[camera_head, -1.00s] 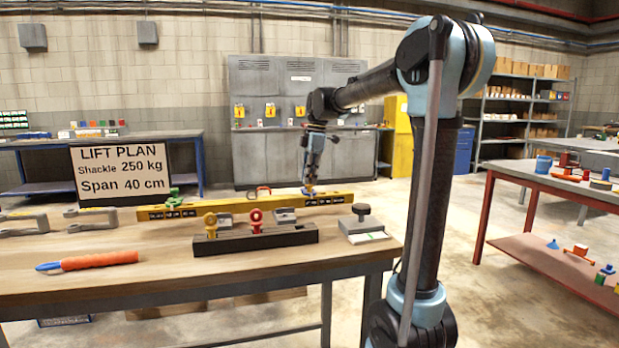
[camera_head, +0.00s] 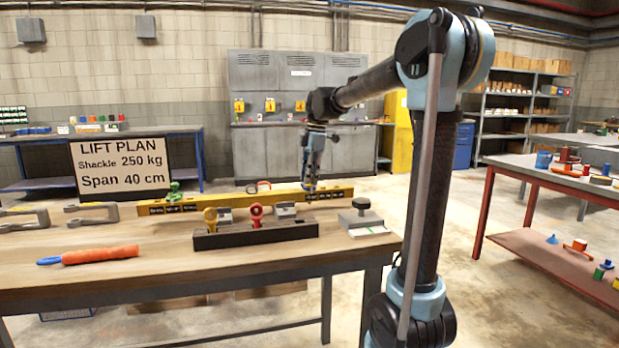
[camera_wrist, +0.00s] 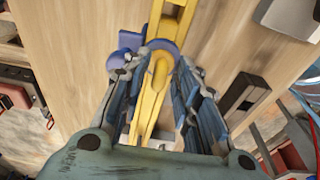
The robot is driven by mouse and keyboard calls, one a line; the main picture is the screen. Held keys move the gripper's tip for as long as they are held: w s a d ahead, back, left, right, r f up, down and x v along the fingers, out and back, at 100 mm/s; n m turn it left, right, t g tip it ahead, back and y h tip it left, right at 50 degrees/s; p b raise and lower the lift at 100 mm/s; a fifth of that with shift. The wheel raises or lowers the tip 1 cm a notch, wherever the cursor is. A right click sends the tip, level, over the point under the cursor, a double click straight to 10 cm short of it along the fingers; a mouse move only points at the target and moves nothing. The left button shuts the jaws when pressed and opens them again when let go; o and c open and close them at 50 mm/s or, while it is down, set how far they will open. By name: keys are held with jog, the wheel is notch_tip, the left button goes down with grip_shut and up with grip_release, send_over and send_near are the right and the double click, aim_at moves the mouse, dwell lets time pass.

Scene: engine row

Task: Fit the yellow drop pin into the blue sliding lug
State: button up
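A yellow ring-topped piece (camera_head: 210,217), apparently the drop pin, stands in a dark block near the table's front. The blue sliding lug (camera_wrist: 163,47) is on the long yellow beam (camera_wrist: 177,14), near its right part in the head view; its body is partly hidden by my gripper. My gripper (camera_head: 309,187) points down at the beam there. In the wrist view my gripper (camera_wrist: 153,68) has its fingers apart on either side of the yellow, close to the lug; I see no clear contact. A green lug (camera_head: 175,191) sits further left on the beam.
The dark block (camera_head: 285,233) also holds a red ring-topped piece (camera_head: 257,214). A grey block with a black knob (camera_head: 361,205) stands at the right. Grey shackle-like brackets, an orange-handled tool (camera_head: 100,255) and a lift-plan sign (camera_head: 122,166) are at the left. The front-centre wood is clear.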

dwell(0.3)
notch_tip(320, 180, up, 12)
jog(key=d, duration=0.1)
jog(key=shift+w+d, duration=0.3)
jog(key=shift+d, duration=0.05)
jog(key=shift+f, duration=0.15)
